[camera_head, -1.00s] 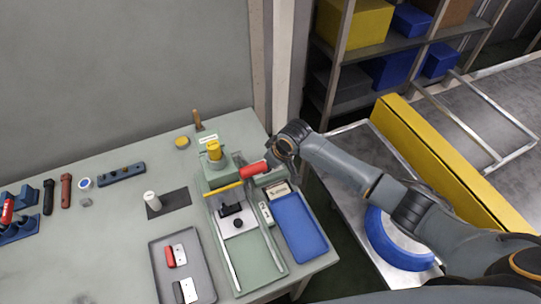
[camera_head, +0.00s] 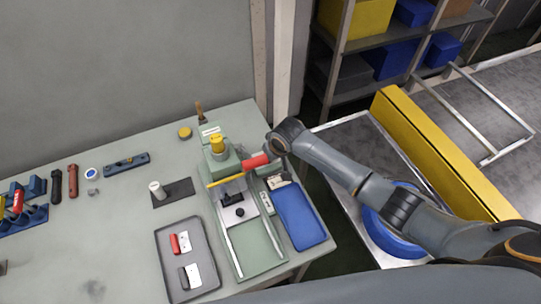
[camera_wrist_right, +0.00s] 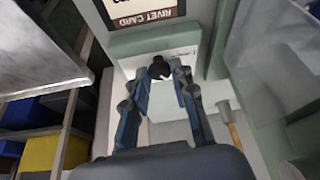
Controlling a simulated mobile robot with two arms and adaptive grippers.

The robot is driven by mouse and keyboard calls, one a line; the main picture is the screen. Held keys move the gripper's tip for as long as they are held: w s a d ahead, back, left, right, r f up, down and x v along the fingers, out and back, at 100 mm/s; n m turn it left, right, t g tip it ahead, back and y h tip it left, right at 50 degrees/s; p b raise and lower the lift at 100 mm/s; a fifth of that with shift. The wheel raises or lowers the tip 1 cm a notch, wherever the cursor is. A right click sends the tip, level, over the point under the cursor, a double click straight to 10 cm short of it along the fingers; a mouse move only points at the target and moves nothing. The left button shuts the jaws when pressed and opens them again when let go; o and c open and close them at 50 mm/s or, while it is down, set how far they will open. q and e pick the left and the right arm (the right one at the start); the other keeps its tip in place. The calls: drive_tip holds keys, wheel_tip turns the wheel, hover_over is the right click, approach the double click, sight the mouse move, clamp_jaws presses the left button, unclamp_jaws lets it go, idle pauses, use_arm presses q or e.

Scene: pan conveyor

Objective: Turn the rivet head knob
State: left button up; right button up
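In the right wrist view a small black knob (camera_wrist_right: 158,68) stands out from a white plate on a green body, near a sign reading RIVET CARD. My right gripper (camera_wrist_right: 162,78) has its fingers apart, with the knob in the gap at their tips; I cannot tell whether they touch it. In the head view my right arm's wrist is above the right side of the green press (camera_head: 219,165), hiding the black knob and the fingers. The press has a yellow cap (camera_head: 217,144) and a yellow lever with a red grip (camera_head: 256,161). My left gripper is not in view.
A blue tray (camera_head: 300,218) and the rivet card (camera_head: 279,182) lie right of the press. A grey tray (camera_head: 171,268) with red and black handled parts is to the left. A wooden handle (camera_head: 199,112) stands behind. The left front bench is mostly clear.

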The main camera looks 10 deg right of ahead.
drive_tip(key=o, duration=0.4)
drive_tip(key=v, duration=1.2)
drive_tip(key=shift+w, duration=0.1)
